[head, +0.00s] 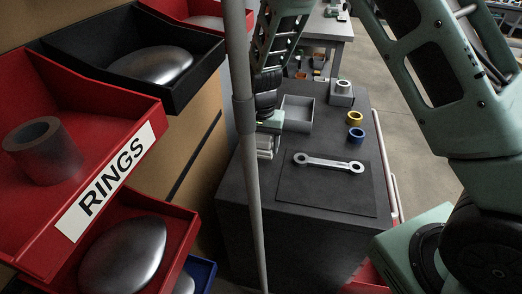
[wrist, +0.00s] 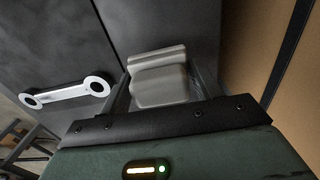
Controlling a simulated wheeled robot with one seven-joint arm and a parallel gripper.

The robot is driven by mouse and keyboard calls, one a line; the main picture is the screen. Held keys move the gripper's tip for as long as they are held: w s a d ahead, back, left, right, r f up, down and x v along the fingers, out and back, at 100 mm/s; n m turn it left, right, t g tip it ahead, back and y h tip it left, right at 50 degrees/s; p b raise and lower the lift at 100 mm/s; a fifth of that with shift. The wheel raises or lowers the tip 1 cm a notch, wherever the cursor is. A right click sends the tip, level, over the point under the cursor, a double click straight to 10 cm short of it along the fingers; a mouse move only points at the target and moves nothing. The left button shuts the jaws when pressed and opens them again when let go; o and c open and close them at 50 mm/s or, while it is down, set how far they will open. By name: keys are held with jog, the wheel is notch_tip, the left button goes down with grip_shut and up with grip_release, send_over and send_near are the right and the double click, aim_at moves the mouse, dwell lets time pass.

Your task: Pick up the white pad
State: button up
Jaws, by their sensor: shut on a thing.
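The white pad (wrist: 160,80) is a pale, ridged block in the wrist view, between the two fingers of my gripper (wrist: 162,92). My gripper is shut on it. In the head view my gripper (head: 268,137) points down at the left edge of the dark bench top, and the pale pad (head: 265,151) shows at its fingers. My gripper partly hides the pad. I cannot tell whether the pad touches the bench.
A grey post (head: 245,150) stands in front. Red bins (head: 100,120) line the left.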

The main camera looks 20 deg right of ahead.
aim_at(261, 137)
notch_tip(261, 137, up, 4)
jog(key=shift+f, duration=0.15)
jog(key=s+d+b, duration=0.1)
jog(key=s+d, duration=0.4)
jog(key=d, duration=0.3)
jog(key=s+d+b, duration=0.1)
jog(key=s+d, duration=0.5)
jog(key=d, duration=0.2)
jog(key=shift+d+f, duration=0.15)
jog(key=shift+d, duration=0.05)
